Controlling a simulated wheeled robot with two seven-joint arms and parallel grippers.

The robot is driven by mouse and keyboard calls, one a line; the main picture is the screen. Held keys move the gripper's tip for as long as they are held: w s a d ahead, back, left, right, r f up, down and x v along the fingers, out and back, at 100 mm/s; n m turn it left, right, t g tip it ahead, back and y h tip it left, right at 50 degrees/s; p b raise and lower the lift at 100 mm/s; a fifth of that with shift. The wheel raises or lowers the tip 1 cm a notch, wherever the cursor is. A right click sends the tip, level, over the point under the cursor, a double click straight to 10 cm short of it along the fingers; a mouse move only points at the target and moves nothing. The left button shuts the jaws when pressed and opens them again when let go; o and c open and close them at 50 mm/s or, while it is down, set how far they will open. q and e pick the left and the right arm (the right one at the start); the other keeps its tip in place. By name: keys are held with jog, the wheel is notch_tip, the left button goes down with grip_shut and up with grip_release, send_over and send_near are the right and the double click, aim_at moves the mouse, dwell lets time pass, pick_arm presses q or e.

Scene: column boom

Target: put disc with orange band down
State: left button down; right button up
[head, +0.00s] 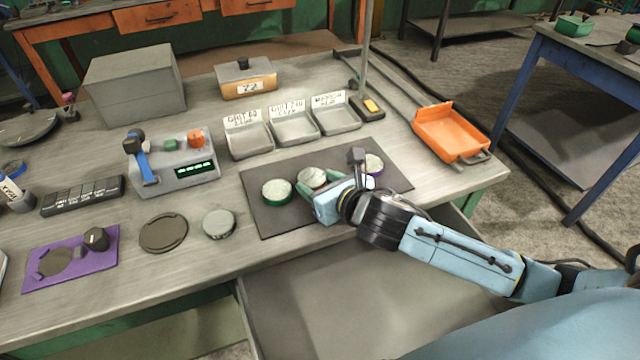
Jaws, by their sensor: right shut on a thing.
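The disc with orange band (311,176) is a pale round disc, in the middle of the dark mat (265,220). My right gripper (319,184) reaches in from the right and is shut on this disc. The gripper hides part of the disc's near side, and I cannot tell whether the disc touches the mat. A disc with a green band (277,191) lies to its left on the mat. A disc with a purple band (374,164) lies to its right, partly behind my gripper. My left gripper is not in view.
Three labelled trays (295,128) stand behind the mat. An orange bin (450,133) is at the right. A grey device with a display (175,165), a plain grey disc (219,223) and a dark round plate (163,233) lie left. An open drawer (350,290) is below the front edge.

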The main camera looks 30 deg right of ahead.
jog(key=o, duration=0.9)
jog(key=shift+f, duration=0.1)
jog(key=shift+o, duration=0.2)
